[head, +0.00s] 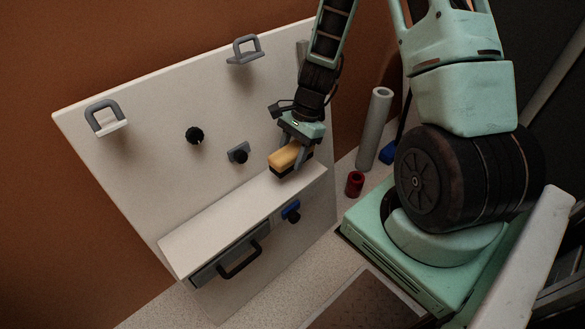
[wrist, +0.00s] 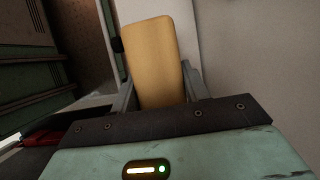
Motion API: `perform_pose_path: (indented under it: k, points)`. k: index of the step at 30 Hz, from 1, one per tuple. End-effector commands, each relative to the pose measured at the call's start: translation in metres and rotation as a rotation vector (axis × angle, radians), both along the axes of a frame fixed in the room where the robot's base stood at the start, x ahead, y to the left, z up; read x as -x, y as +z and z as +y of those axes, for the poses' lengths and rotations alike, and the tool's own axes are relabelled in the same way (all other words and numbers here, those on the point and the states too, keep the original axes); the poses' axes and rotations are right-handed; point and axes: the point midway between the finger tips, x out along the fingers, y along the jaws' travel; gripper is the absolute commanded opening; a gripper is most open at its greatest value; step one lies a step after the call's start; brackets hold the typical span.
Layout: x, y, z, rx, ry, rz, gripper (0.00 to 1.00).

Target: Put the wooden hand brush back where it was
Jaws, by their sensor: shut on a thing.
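The wooden hand brush (head: 285,158) has a tan wooden back and a dark underside. In the head view it is at the right end of the white shelf (head: 215,232) that juts from the panel; whether it rests on the shelf or is just above it, I cannot tell. My gripper (head: 300,155) comes down from above and is shut on the brush. In the wrist view the tan back of the brush (wrist: 158,60) stands between the two fingers, its near end hidden by the gripper body.
The white panel (head: 150,160) carries two grey handles (head: 245,50), a black knob (head: 195,135) and a grey-black fitting (head: 238,153). Under the shelf are a drawer with a black handle (head: 240,262) and a blue fitting (head: 291,211). A red cup (head: 354,184) and grey cylinder (head: 375,130) stand right. The shelf's left stretch is clear.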

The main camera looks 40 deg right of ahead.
Motion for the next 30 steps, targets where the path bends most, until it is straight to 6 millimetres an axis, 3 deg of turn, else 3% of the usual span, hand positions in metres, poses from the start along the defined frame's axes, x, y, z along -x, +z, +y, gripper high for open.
perform_pose_path:
  k: [11, 23, 24, 25, 26, 30]
  points:
    - [0.0, -0.042, 0.0, -0.001, -0.001, 0.002, 0.2]
    - [0.0, -0.046, 0.0, 0.0, 0.0, 0.0, 0.2]
    - [0.0, -0.045, 0.0, 0.001, 0.0, -0.001, 0.54]
    - [0.0, -0.045, 0.0, 0.001, 0.0, -0.001, 0.62]
    - [0.0, -0.045, 0.0, 0.001, 0.0, -0.001, 0.67]
    - [0.0, -0.045, 0.0, 0.0, 0.0, -0.001, 0.67]
